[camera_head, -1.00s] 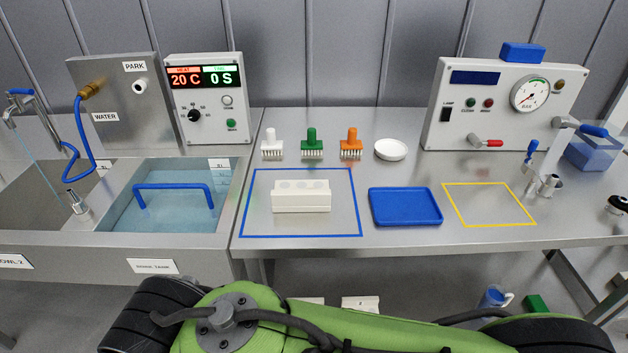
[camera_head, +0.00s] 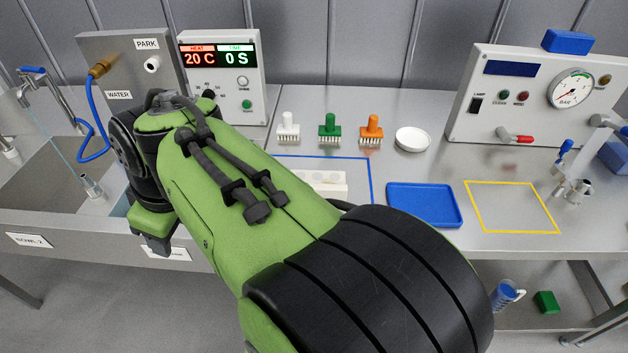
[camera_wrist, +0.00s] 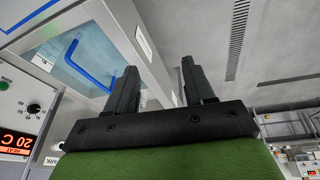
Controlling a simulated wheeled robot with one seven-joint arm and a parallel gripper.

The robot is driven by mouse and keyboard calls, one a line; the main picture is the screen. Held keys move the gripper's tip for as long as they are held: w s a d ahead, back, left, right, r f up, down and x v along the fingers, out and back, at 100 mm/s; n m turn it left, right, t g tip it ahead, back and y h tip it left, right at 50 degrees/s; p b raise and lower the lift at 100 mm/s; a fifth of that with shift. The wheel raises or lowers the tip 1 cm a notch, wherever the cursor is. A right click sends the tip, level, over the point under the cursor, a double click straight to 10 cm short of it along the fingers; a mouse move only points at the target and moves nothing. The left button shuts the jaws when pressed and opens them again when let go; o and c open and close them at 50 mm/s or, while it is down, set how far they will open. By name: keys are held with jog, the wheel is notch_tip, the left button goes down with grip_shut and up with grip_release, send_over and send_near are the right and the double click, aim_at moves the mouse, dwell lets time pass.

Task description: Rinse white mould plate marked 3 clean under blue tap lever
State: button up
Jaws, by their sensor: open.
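My gripper (camera_wrist: 158,65) is open and empty in the wrist view, with its two dark fingers apart. It is near the front side of the sink. A white block with round marks on top (camera_head: 318,181) lies in the blue-taped square, partly hidden by my arm. No number 3 can be read on it, so I cannot tell whether it is the marked mould plate. The blue tap lever (camera_head: 32,70) sits on the tap at the far left. A thin pale stream seems to run from that tap toward the left bowl (camera_head: 42,190).
The water tank with its blue handle (camera_wrist: 74,62) is beside my gripper. White, green (camera_head: 330,128) and orange brushes, a white dish (camera_head: 412,139) and a blue tray (camera_head: 424,204) stand on the bench. The yellow-taped square (camera_head: 510,231) is empty.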

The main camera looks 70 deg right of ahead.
jog(key=d+r+g+p, duration=0.1)
jog(key=d+r+p, duration=0.15)
jog(key=d, duration=0.75)
jog(key=n+g+p, duration=0.2)
jog(key=g+p, duration=0.1)
jog(key=p, duration=0.2)
send_over(316, 186)
notch_tip(316, 186, down, 2)
jog(key=shift+y, duration=0.3)
jog(key=f+b, duration=0.1)
jog(key=f, duration=0.2)
jog(key=f+b, duration=0.1)
jog(key=f, duration=0.3)
jog(key=f+b, duration=0.1)
jog(key=f, duration=0.2)
jog(key=shift+s+f+b, duration=0.3)
jog(key=shift+f+b, duration=0.1)
jog(key=f, duration=0.2)
jog(key=f+b, duration=0.1)
jog(key=f, duration=0.2)
jog(key=shift+w+f, duration=0.3)
jog(key=shift+f, duration=0.05)
jog(key=shift+r, duration=0.1)
grip_shut()
